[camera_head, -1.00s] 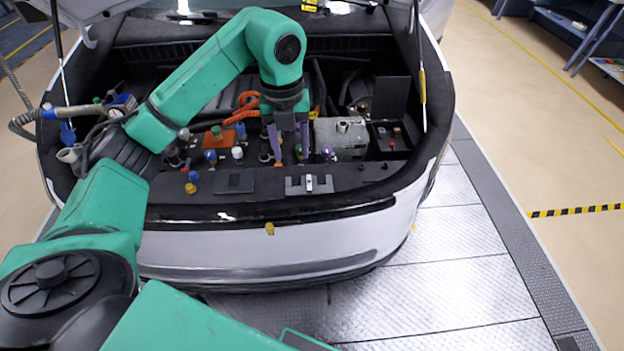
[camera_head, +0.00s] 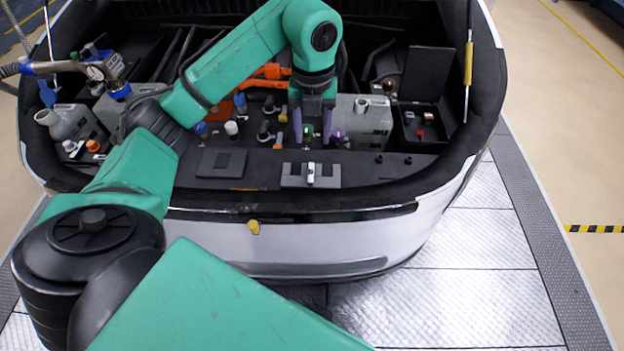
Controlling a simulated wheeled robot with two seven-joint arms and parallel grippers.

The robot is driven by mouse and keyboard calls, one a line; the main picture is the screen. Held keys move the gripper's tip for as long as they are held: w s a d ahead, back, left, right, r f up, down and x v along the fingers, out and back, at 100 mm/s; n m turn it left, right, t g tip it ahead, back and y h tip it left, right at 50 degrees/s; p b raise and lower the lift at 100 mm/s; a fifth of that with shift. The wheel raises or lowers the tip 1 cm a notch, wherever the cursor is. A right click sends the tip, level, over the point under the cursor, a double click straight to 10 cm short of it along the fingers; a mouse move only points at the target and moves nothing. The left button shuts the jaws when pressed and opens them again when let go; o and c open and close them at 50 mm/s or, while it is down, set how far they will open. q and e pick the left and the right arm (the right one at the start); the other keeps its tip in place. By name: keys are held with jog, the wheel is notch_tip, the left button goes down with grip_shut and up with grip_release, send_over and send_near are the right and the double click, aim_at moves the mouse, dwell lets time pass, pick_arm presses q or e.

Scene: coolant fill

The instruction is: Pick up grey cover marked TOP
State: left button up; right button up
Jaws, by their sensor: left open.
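My left gripper (camera_head: 317,125) hangs pointing down over the engine bay of the car, its two purple fingers apart with nothing seen held. A pale grey box-shaped part (camera_head: 367,124) with a light cap on top sits just right of the fingers. I cannot read the word TOP on it or on any other part, so I cannot tell which one is the cover. A purple cap (camera_head: 337,137) and a green cap (camera_head: 308,139) are close to the fingertips. My right gripper is not in view.
A black box with a raised lid (camera_head: 427,75) stands right of the grey part. A dark flat plate (camera_head: 221,162) and a grey bracket (camera_head: 311,175) lie on the front ledge. Orange hoses (camera_head: 265,75) and several caps crowd the bay. A prop rod (camera_head: 468,65) stands at right.

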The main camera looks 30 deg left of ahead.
aim_at(311, 172)
pick_arm(q)
jog(key=f+p, duration=0.1)
jog(key=f, duration=0.2)
jog(key=f+p, duration=0.2)
jog(key=f, duration=0.1)
jog(key=s+f+p, duration=0.1)
jog(key=f, duration=0.2)
jog(key=shift+f+p, duration=0.25)
jog(key=shift+p, duration=0.15)
notch_tip(311, 172, down, 3)
jog(key=shift+w+r, duration=0.15)
grip_shut()
